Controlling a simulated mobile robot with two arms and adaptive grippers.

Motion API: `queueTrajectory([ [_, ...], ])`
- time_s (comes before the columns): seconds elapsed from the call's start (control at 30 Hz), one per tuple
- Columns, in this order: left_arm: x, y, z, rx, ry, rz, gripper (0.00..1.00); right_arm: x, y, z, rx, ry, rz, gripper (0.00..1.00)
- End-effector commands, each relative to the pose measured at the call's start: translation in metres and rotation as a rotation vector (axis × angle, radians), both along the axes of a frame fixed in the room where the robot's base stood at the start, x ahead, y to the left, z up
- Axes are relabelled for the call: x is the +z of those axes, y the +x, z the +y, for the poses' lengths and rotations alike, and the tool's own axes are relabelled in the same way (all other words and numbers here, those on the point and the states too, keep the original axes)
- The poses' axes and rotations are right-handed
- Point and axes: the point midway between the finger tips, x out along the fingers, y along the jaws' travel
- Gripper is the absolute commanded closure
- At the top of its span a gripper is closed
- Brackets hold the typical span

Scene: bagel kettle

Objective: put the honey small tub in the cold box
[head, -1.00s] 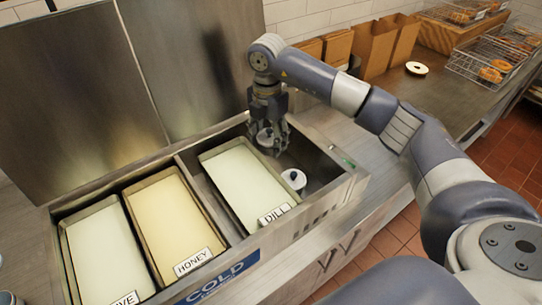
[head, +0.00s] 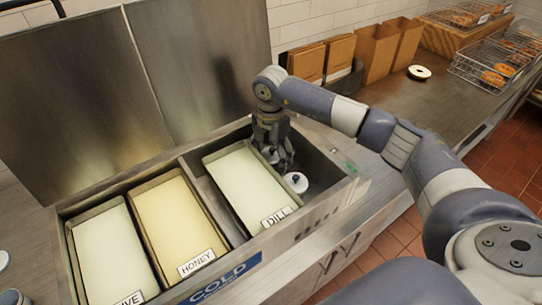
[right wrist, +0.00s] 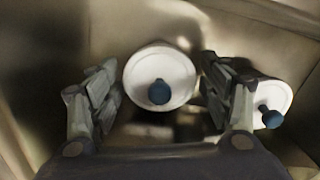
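The cold box (head: 338,203) is the open steel unit with a blue COLD label in the head view. My right gripper (head: 272,155) is low inside its right-hand compartment. In the right wrist view, a white small tub with a dark blue knob (right wrist: 160,76) stands between the fingers, with narrow gaps on both sides, so the gripper looks open around it. A second white tub with a blue knob (head: 296,181) stands to the right in the same compartment; it also shows beyond the right finger in the wrist view (right wrist: 268,97). No honey lettering is readable on either tub. My left gripper is out of view.
Pans labelled DILL (head: 245,185), HONEY (head: 178,220) and another partly cut-off name (head: 108,255) fill the box's left part. Its raised steel lid (head: 90,95) stands behind. Paper bags (head: 370,50) and bagel baskets (head: 490,65) stand on the counter at the back right.

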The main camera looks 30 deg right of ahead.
Motion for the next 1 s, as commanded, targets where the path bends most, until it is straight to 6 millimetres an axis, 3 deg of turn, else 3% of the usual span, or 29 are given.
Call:
queueTrajectory([
  [0.43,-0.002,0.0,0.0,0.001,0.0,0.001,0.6,0.01,0.001,0.0,-0.001,0.0,-0.003,0.26],
  [0.8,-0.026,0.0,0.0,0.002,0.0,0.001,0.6,0.086,0.002,0.0,-0.001,0.001,-0.006,0.26],
  [1.0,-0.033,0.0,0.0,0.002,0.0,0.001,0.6,0.114,0.001,0.0,0.0,-0.001,-0.001,0.26],
])
